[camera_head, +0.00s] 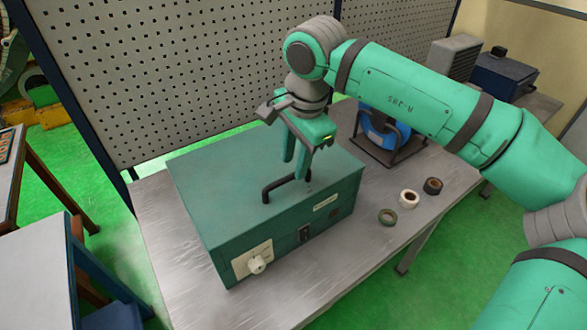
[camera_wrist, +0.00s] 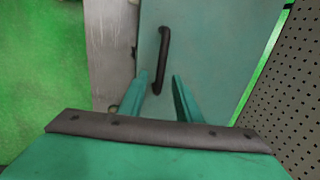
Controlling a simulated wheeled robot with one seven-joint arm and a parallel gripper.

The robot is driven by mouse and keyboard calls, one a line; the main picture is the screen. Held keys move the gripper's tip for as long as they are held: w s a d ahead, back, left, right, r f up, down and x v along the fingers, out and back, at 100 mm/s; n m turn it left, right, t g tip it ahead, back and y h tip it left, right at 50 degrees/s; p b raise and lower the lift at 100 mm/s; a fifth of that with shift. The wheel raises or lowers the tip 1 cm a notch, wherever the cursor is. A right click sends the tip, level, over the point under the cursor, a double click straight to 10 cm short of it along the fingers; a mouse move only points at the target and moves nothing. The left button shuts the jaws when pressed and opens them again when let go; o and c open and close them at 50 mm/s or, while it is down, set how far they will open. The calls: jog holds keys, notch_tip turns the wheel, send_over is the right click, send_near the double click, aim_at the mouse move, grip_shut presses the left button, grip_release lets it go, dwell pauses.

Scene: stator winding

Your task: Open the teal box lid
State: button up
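The teal box (camera_head: 225,205) stands on the metal table with its lid shut flat. A dark bar handle (camera_head: 284,186) is fixed on top of the lid and also shows in the wrist view (camera_wrist: 162,55). My gripper (camera_head: 294,166) is above the lid, pointing down close to the handle. In the wrist view my gripper's two fingers (camera_wrist: 159,84) are apart, with the handle's near end seen between and beyond their tips. Nothing is held. I cannot tell how much height separates the fingertips from the handle.
The metal table (camera_head: 165,235) carries several tape rolls (camera_head: 409,198) to the right of the box. A blue machine (camera_head: 382,130) stands behind them. A perforated panel (camera_head: 150,75) rises behind the table. The table's front left is clear.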

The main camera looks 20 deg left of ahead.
aim_at(292, 175)
jog(key=shift+w+a+f, duration=0.1)
jog(key=shift+a+f, duration=0.05)
jog(key=shift+f, duration=0.75)
jog(key=shift+w+a+f, duration=0.1)
jog(key=shift+a+f, duration=0.05)
jog(key=shift+f, duration=0.75)
jog(key=shift+c, duration=0.7)
grip_shut()
